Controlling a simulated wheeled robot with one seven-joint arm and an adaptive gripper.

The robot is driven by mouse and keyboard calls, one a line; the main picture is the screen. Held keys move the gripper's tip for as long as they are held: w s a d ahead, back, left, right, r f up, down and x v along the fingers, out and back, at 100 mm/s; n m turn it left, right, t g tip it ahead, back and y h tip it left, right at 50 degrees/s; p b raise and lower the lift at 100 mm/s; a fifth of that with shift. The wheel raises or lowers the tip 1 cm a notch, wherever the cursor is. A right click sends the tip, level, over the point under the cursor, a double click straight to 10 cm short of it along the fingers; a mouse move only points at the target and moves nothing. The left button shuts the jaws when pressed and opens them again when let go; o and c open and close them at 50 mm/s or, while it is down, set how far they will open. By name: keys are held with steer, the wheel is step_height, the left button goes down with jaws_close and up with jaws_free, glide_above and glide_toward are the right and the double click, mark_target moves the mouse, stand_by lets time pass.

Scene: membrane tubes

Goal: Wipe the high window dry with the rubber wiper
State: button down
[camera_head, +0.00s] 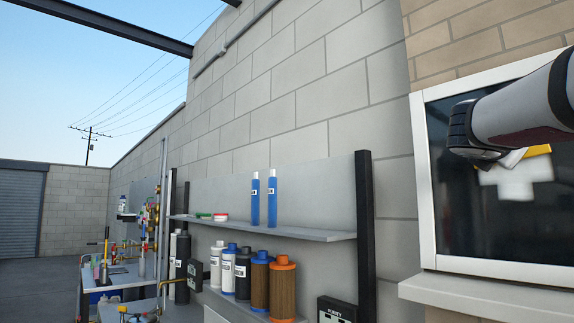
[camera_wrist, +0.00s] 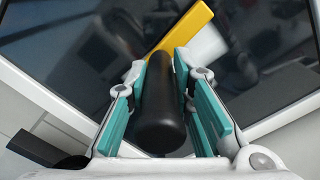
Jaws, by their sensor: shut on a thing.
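The high window is a dark pane (camera_head: 465,225) in a white frame, at the right of the head view. In the wrist view its dark glass (camera_wrist: 60,55) fills the upper part. My gripper (camera_wrist: 165,85) is shut on the black handle of the rubber wiper (camera_wrist: 163,118), with the teal pads on either side of it. The wiper's yellow head (camera_wrist: 190,27) lies slanted beyond the fingers, in front of the glass. A bit of yellow (camera_head: 538,151) shows under my arm in the head view. I cannot tell whether the rubber edge touches the pane.
A pale sill (camera_head: 490,290) juts out below the window. Left of it, a grey shelf (camera_head: 265,230) on dark posts holds two blue tubes (camera_head: 271,200), with several bottles and canisters below. A block wall rises behind. A pale patch (camera_head: 508,182) shows on the glass.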

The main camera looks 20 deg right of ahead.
steer(key=shift+f, duration=0.1)
steer(key=shift+f+b, duration=1.5)
steer(key=shift+f, duration=0.05)
steer(key=shift+f, duration=0.15)
steer(key=shift+f+b, duration=1.5)
steer(key=shift+f, duration=0.1)
step_height(320, 180, down, 3)
steer(key=b, duration=0.3)
